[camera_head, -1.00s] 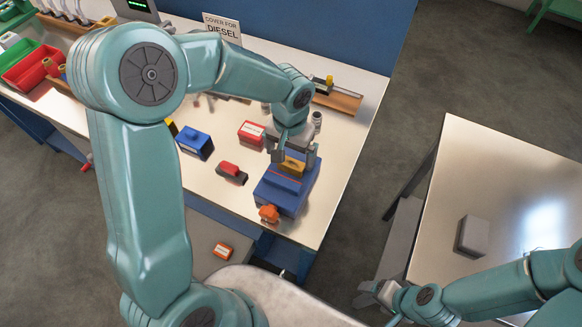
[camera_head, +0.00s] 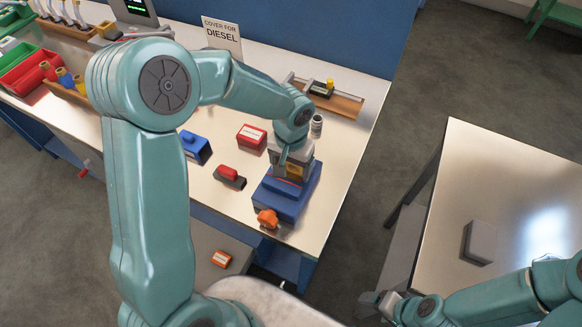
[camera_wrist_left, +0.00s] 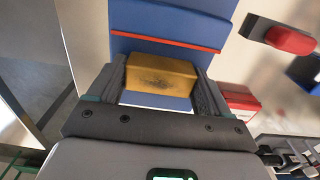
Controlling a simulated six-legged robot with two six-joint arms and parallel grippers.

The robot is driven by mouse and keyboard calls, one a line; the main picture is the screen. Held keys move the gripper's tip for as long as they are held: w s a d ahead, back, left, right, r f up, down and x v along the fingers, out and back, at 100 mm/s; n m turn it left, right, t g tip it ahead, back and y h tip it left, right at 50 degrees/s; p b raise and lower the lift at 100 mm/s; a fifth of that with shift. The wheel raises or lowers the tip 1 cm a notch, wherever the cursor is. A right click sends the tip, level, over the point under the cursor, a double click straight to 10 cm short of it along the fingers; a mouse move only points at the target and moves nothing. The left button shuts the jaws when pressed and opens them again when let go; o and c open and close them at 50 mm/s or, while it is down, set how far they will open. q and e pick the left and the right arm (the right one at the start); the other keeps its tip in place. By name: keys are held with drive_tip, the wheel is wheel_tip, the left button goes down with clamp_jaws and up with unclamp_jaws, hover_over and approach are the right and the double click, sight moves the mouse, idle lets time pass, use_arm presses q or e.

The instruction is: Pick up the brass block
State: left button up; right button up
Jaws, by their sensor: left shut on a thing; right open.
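The brass block (camera_wrist_left: 160,77) is a gold-coloured block with a dark scuffed patch, seen between the fingers in the left wrist view. In the head view the brass block (camera_head: 294,172) shows partly, mostly hidden by the fingers. My left gripper (camera_head: 294,170) is shut on it, above the blue dispenser (camera_head: 285,204) with a red line and an orange knob. I cannot tell whether the block still touches the dispenser. My left gripper (camera_wrist_left: 157,85) has one finger on each side of the block. My right gripper (camera_head: 378,304) is open and empty at the lower right, by the side table.
A red box (camera_head: 251,136), a blue box (camera_head: 194,147) and a red-and-black item (camera_head: 229,177) stand left of the dispenser. A wooden tray (camera_head: 339,101) lies behind. A grey block (camera_head: 479,242) sits on the side table (camera_head: 520,190). A gap separates the tables.

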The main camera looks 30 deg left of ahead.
sight(291, 166)
use_arm(q)
drive_tip(key=shift+r, duration=0.1)
wheel_tip(291, 166, up, 8)
drive_tip(key=p, duration=0.5)
drive_tip(key=shift+r, duration=0.2)
wheel_tip(291, 166, up, 12)
drive_tip(key=shift+f, duration=0.25)
